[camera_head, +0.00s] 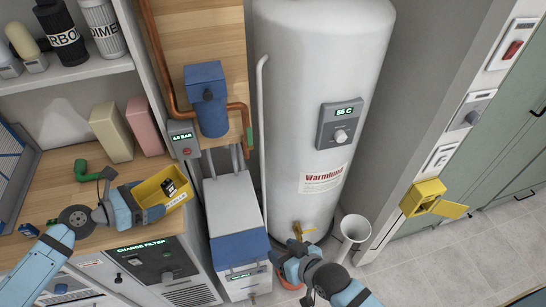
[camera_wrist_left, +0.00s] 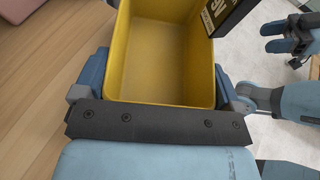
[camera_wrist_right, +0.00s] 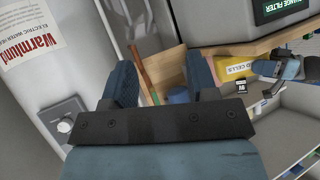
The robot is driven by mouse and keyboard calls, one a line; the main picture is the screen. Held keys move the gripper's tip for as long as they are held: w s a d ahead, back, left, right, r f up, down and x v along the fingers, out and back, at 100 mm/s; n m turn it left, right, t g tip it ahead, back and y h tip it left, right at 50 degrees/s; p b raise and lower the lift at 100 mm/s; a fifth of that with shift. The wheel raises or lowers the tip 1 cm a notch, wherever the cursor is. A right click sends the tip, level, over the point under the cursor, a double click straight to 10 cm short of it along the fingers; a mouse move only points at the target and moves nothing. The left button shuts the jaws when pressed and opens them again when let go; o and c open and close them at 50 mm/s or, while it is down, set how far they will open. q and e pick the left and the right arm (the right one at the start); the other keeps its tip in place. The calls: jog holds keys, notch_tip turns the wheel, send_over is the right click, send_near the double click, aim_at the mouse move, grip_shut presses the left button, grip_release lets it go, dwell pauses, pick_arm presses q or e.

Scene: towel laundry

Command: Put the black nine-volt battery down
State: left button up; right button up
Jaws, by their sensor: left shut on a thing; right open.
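The black nine-volt battery (camera_head: 169,187) shows at the right end of the open yellow bin (camera_head: 150,190) on the wooden worktop. In the left wrist view the battery (camera_wrist_left: 228,14) overlaps the bin's upper right rim. It also shows beside the bin's label in the right wrist view (camera_wrist_right: 241,87). I cannot tell whether it rests on the bin's floor. My left gripper (camera_head: 122,206) is shut on the yellow bin, with a finger on either side. My right gripper (camera_head: 292,254) is open and empty, low in front of the water heater, away from the battery.
The white water heater (camera_head: 315,90) stands behind my right gripper. A white and blue unit (camera_head: 237,225) stands between the worktop and heater. A green pipe piece (camera_head: 88,170) lies on the worktop (camera_head: 60,185). A yellow box with an open flap (camera_head: 425,196) is at right.

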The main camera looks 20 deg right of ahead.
jog(key=s+d+f+h, duration=0.1)
jog(key=s+d+f, duration=0.2)
jog(key=s+d, duration=0.3)
jog(key=shift+d+n+t+h, duration=0.15)
jog(key=shift+n+t+h, duration=0.15)
pick_arm(q)
jog(key=o, duration=0.7)
jog(key=shift+c, duration=0.2)
jog(key=shift+a, duration=0.1)
